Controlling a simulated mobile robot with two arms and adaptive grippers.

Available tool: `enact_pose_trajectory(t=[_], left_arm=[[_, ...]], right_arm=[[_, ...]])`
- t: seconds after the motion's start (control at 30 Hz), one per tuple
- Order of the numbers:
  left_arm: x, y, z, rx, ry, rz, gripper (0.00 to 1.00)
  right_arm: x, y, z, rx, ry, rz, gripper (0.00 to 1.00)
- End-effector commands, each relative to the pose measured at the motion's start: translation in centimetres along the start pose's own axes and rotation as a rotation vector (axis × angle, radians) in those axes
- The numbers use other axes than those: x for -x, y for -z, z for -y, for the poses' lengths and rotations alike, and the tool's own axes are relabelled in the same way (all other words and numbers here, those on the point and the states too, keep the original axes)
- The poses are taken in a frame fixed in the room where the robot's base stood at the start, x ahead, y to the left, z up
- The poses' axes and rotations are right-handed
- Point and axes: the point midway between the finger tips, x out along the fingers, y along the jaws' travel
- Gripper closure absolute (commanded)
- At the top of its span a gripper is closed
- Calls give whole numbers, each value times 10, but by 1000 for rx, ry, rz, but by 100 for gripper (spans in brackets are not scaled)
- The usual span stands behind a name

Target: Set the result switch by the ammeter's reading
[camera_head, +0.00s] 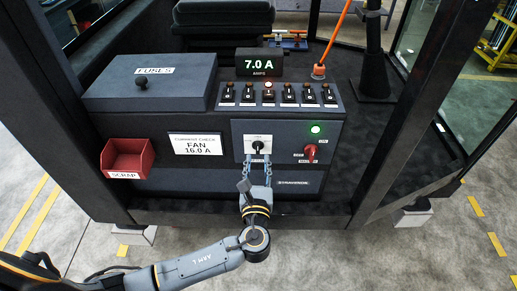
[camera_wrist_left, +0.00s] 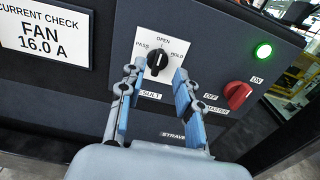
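The ammeter display (camera_head: 262,64) reads 7.0 A in green digits. The card (camera_head: 194,144) on the front panel says "Current check, FAN 16.0 A"; it also shows in the left wrist view (camera_wrist_left: 42,32). The result switch (camera_head: 258,147) is a black knob on a white plate marked PASS, OPEN and HOLD. In the left wrist view the knob (camera_wrist_left: 157,62) appears to point roughly up, towards OPEN. My left gripper (camera_head: 258,160) is open just in front of the switch. In the left wrist view its fingers (camera_wrist_left: 155,80) stand apart on either side of the knob; contact cannot be told.
A red master switch (camera_head: 311,151) sits right of the result switch, under a lit green lamp (camera_head: 315,129). A row of toggle switches (camera_head: 268,95) lies above, one with a red light. A fuses box (camera_head: 150,80) and a red scrap bin (camera_head: 127,158) are at left.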

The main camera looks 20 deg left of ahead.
Motion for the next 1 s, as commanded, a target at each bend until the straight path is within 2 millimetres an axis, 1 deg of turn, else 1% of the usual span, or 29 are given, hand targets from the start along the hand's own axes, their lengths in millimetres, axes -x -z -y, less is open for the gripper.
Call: enact_pose_trajectory(t=[0.03, 0.1, 0.2, 0.3, 0.43, 0.67, 0.7, 0.77, 0.8, 0.83, 1.0], left_arm=[[-11, -3, 0, -3, -1, 2, 66], [-22, -2, -1, 0, -2, 1, 66], [-35, -1, 0, -2, -1, 0, 66], [-43, 0, 0, 0, -1, -1, 66], [-47, 1, 0, 1, 0, -2, 66], [-47, 1, 0, 1, 0, -2, 66], [-47, 1, 0, 1, 0, -2, 74], [-47, 1, 0, 1, 0, -2, 86], [-47, 1, 0, 1, 0, -2, 95], [-47, 1, 0, 1, 0, -2, 100], [-46, 1, 0, 1, 0, -2, 100]], right_arm=[[4, 0, -4, 0, -5, 1, 100], [7, -1, -9, -1, -11, 2, 100], [9, -1, -14, -3, -17, 2, 100], [10, -2, -15, -4, -19, 2, 100], [10, -1, -15, -4, -18, 2, 100], [10, -1, -14, -3, -17, 2, 100], [10, -1, -13, -3, -16, 1, 100], [10, 0, -11, -3, -14, 1, 100], [10, 0, -10, -3, -12, 1, 100], [10, 0, -9, -3, -11, 0, 100], [9, 2, -3, -3, -4, -1, 100]])
